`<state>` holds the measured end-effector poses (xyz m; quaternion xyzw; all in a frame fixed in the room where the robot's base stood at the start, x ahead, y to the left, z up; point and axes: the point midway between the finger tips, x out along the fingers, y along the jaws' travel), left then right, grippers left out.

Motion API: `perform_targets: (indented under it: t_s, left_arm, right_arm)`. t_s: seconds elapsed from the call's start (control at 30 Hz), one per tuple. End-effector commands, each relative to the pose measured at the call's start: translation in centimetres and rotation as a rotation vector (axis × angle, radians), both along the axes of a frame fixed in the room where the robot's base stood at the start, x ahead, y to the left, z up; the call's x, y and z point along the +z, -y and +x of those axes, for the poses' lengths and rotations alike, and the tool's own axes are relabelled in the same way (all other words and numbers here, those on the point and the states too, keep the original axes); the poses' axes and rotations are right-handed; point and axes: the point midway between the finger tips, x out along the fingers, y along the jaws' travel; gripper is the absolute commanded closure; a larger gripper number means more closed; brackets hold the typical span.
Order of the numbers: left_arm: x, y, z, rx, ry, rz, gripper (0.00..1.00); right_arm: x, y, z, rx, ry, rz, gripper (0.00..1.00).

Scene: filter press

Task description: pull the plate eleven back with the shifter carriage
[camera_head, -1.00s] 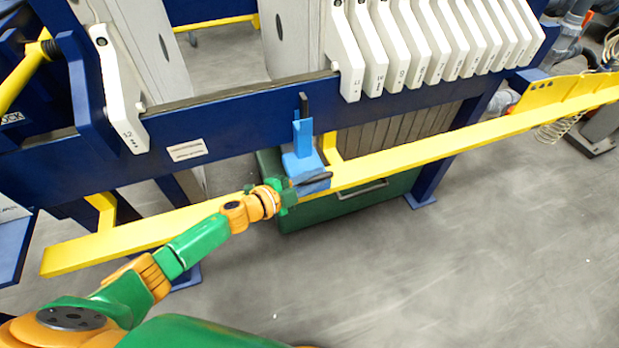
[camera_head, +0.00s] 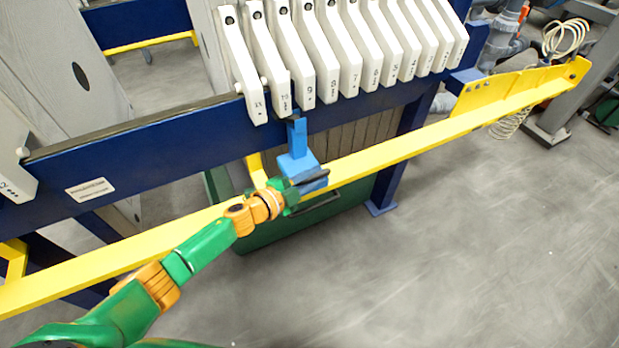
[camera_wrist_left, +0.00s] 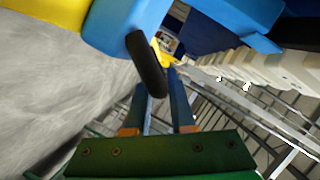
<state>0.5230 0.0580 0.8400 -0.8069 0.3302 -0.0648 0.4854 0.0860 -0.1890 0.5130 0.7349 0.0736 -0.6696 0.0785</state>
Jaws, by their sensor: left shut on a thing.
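The blue shifter carriage (camera_head: 299,164) sits on the yellow rail (camera_head: 400,146). Its upright blue arm (camera_head: 298,136) with a dark tip reaches up in front of the blue beam, below the second plate from the left of the pack. Plate eleven (camera_head: 240,65), whose small number is hard to read, looks to be the leftmost white-handled plate of the pack. My left gripper (camera_head: 291,192) is shut on the carriage's black handle (camera_head: 316,176). The handle also shows in the left wrist view (camera_wrist_left: 147,65), by the fingertips. My right gripper is not in view.
Several more plates (camera_head: 375,45) hang close together to the right. Another plate (camera_head: 12,170) hangs apart at the far left, with a wide gap between. The blue beam (camera_head: 140,165) runs above the rail. A green box (camera_head: 260,228) stands beneath; the floor in front is clear.

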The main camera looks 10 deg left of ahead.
Motion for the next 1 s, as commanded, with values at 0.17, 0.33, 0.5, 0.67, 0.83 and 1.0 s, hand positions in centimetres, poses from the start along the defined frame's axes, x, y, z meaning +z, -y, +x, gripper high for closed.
perform_targets:
  t_s: [0.17, 0.33, 0.5, 0.67, 0.83, 1.0]
  left_arm:
    - [0.0, 0.1, 0.0, -0.002, -0.001, -0.001, 1.0]
    - [0.0, 0.1, 0.0, -0.003, 0.0, -0.002, 1.0]
    - [0.0, 0.1, 0.0, -0.002, -0.001, -0.001, 0.48]
    - [0.0, 0.1, 0.0, -0.002, -0.001, -0.001, 0.48]
    - [0.5, -0.8, -1.1, 0.0, -0.001, 0.0, 0.48]
    - [1.2, -3.0, -4.0, -0.003, -0.003, 0.001, 0.48]
  right_arm:
    - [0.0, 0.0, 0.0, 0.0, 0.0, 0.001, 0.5]
    - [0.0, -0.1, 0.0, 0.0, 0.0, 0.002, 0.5]
    - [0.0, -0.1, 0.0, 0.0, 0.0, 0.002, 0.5]
    - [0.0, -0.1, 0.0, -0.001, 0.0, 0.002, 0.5]
    - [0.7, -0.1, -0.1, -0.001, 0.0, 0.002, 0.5]
    - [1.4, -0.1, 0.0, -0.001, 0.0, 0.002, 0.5]
